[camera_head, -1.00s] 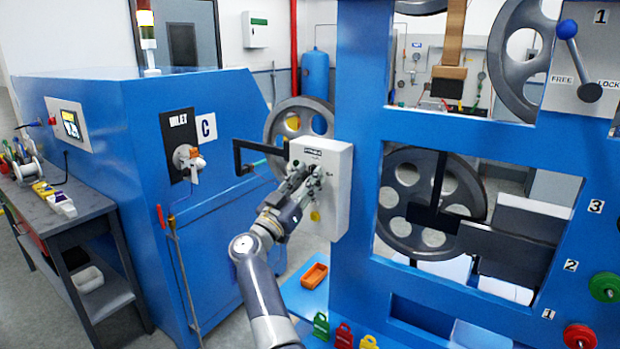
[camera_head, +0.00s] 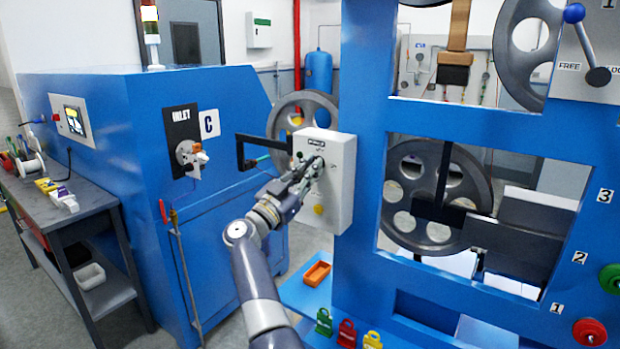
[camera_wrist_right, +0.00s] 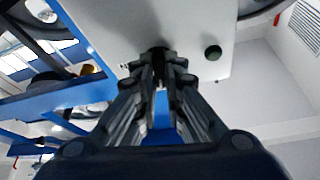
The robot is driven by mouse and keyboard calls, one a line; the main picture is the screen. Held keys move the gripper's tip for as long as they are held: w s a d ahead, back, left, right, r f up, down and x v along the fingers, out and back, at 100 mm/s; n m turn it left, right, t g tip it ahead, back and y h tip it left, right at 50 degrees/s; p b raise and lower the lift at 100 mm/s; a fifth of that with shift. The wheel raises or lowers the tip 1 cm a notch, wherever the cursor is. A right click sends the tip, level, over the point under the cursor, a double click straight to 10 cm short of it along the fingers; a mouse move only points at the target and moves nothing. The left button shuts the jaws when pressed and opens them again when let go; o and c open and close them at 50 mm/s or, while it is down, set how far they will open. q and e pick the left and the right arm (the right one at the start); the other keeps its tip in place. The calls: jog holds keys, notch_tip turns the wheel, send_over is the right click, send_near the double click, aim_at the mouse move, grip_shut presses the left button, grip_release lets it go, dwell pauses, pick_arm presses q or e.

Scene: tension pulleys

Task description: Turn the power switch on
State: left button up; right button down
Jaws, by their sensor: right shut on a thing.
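The grey control box (camera_head: 338,185) is mounted at the left edge of the blue frame, with a label near its top and a yellow round part (camera_head: 319,209) low on its face. My right gripper (camera_head: 314,168) is at the box's face, shut on a small dark knob, which I take to be the power switch (camera_wrist_right: 159,52). The fingers hide most of the switch, so its setting cannot be read. A dark green button (camera_wrist_right: 213,52) sits beside the fingers in the right wrist view. My left gripper is not in view.
The blue machine frame (camera_head: 362,120) with large grey wheels stands right of the arm. A blue cabinet (camera_head: 100,150) with a valve panel (camera_head: 184,145) stands left. A black bracket (camera_head: 245,152) juts out left of the box.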

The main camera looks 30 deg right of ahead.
jog(key=shift+w+r+m+g+y+b, duration=0.1)
jog(key=shift+m+g+y+b, duration=0.75)
jog(key=shift+m, duration=2.25)
jog(key=shift+r+m+g+y+b, duration=0.15)
jog(key=shift+m+g+y+b, duration=0.2)
jog(key=shift+m+g, duration=1.9)
jog(key=shift+w+r+m+g+y+b, duration=0.15)
jog(key=shift+m+y+b, duration=0.45)
jog(key=shift+m, duration=3.35)
jog(key=shift+s, duration=0.1)
jog(key=c, duration=1.7)
grip_release()
jog(key=shift+f, duration=0.2)
